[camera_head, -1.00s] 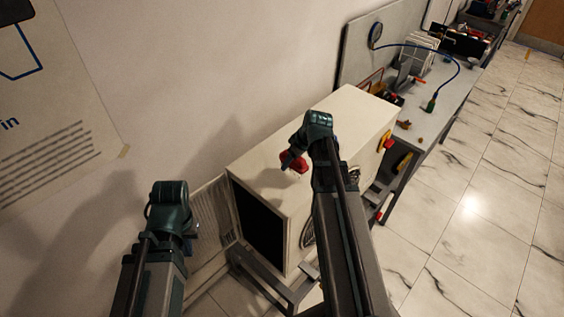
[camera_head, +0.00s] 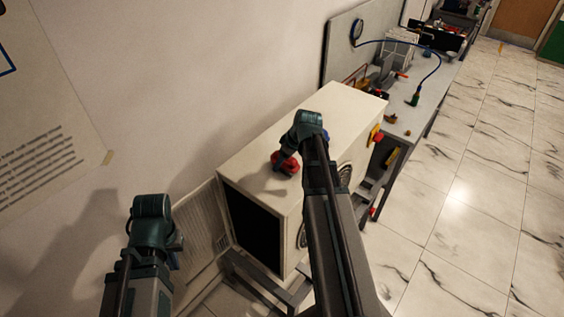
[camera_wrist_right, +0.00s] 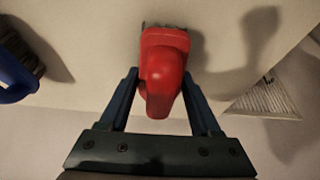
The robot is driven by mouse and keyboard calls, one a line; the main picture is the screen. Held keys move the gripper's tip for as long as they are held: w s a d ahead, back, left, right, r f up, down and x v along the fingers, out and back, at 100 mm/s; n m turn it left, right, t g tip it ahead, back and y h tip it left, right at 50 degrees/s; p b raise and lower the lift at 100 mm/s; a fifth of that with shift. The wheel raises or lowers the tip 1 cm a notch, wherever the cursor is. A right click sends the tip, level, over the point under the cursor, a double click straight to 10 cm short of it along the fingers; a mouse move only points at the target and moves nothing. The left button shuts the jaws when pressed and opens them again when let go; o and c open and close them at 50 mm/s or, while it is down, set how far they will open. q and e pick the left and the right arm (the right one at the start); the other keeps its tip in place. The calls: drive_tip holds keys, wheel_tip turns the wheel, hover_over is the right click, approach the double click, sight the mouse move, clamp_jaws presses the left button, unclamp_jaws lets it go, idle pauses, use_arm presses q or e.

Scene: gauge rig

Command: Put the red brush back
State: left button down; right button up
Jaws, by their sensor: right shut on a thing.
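The red brush (camera_head: 284,163) is at the top of the cream cabinet (camera_head: 325,115), towards its near end. My right gripper (camera_wrist_right: 160,82) is shut on the red brush (camera_wrist_right: 165,62), with one blue finger on each side of it. Dark bristles show at the brush's far edge; I cannot tell whether they touch the cabinet top. In the head view my right wrist partly covers the brush. My left gripper (camera_head: 174,256) hangs at the lower left, apart from the cabinet; its fingers are mostly hidden.
A blue brush (camera_wrist_right: 14,75) shows at the left of the right wrist view. A mesh panel (camera_head: 200,228) stands open beside the cabinet's dark opening (camera_head: 250,228). A bench (camera_head: 415,118) with tools and a blue cable lies beyond. Marble floor on the right is clear.

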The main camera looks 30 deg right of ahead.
drive_tip(key=o, duration=1.2)
drive_tip(key=shift+r, duration=0.1)
drive_tip(key=p+v, duration=1.1)
drive_tip(key=v, duration=0.1)
drive_tip(key=shift+p, duration=0.3)
